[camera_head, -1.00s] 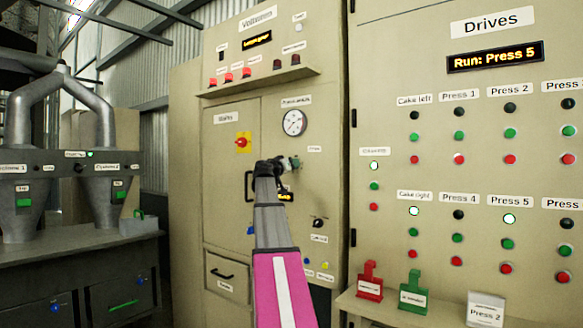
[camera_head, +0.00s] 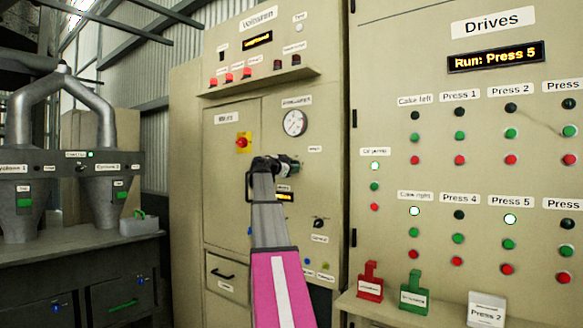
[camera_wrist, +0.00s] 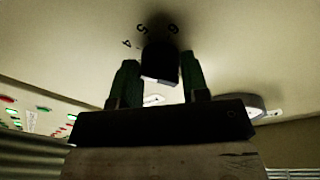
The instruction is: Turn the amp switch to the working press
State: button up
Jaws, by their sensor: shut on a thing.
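The amp switch is a black knob (camera_wrist: 160,62) on the beige panel, with the numbers 4, 5 and 6 printed around it in the wrist view. My gripper (camera_head: 288,167) is at the panel below the round gauge (camera_head: 294,122). In the wrist view its two green fingers (camera_wrist: 158,78) stand on either side of the knob and are shut on it. In the head view my gripper hides the knob. The Drives display (camera_head: 495,57) reads "Run: Press 5". The Press 5 lamp (camera_head: 510,219) is lit white-green.
A shelf (camera_head: 262,80) juts out above the gauge. A black knob (camera_head: 318,223) and a small lit display (camera_head: 285,197) sit below my gripper. Red and green holders (camera_head: 370,283) stand on a ledge at the lower right.

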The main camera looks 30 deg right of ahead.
jog(key=shift+m+g+y, duration=0.3)
jog(key=shift+m+y, duration=0.1)
jog(key=shift+m, duration=3.5)
jog(key=shift+r+m, duration=0.1)
jog(key=shift+m, duration=0.2)
jog(key=o, duration=0.9)
jog(key=v, duration=1.1)
